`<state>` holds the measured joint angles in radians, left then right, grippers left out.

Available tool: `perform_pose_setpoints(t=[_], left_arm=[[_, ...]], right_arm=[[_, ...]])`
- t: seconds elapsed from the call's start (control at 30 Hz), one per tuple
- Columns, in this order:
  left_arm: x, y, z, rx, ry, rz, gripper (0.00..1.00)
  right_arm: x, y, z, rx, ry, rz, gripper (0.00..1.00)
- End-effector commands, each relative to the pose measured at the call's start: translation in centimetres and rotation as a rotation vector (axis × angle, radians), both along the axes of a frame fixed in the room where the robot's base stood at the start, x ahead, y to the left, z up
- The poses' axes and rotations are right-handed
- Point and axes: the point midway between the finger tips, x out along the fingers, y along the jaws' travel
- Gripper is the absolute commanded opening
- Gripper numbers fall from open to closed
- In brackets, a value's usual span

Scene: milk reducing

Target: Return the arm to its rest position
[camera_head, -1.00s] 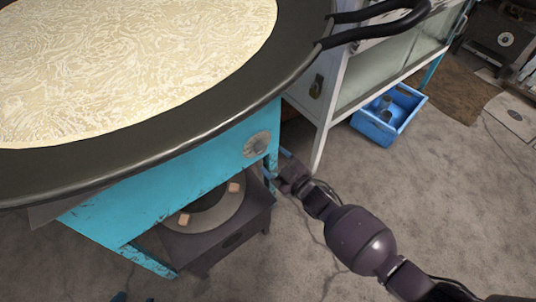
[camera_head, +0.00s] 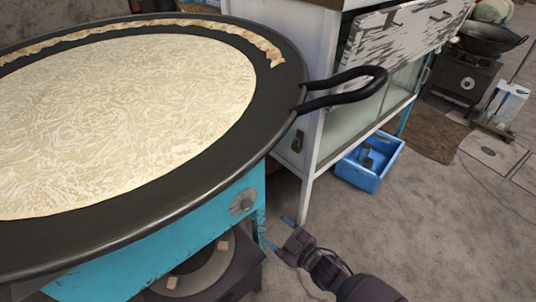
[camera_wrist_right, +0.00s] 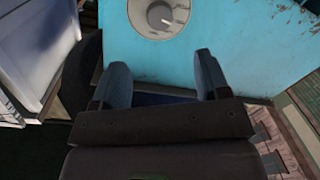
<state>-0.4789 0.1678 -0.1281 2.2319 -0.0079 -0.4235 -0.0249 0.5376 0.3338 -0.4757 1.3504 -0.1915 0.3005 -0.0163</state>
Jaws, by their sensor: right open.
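My right gripper (camera_head: 279,232) is low in the head view, beside the right end of the blue stove stand (camera_head: 215,212). In the right wrist view its two fingers (camera_wrist_right: 160,80) are spread apart with nothing between them, facing the blue panel (camera_wrist_right: 230,40) and its round grey knob (camera_wrist_right: 167,17). I cannot tell how near the fingertips are to the panel. My right arm comes in from the bottom right. My left gripper is not in view.
A wide black pan (camera_head: 262,130) with milk (camera_head: 120,120) in it stands on the blue stand, its handle (camera_head: 350,90) sticking out right. A burner (camera_head: 205,270) sits below. A white cabinet (camera_head: 310,160) and a blue crate (camera_head: 365,178) stand behind. Floor (camera_head: 440,230) at right is clear.

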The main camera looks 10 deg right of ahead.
Motion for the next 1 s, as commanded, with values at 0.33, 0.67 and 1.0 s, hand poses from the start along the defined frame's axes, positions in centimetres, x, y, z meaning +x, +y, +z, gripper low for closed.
perform_pose_setpoints(t=[0.33, 0.67, 1.0], left_arm=[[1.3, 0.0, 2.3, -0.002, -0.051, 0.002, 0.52], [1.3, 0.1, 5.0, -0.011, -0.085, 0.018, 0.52], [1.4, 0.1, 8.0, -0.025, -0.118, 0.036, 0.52]], right_arm=[[-2.3, -1.7, 1.9, 0.023, 0.05, -0.076, 0.69], [-9.9, -7.1, 5.5, 0.083, 0.225, -0.299, 0.69], [-19.3, -13.4, 9.1, 0.131, 0.423, -0.532, 0.69]])
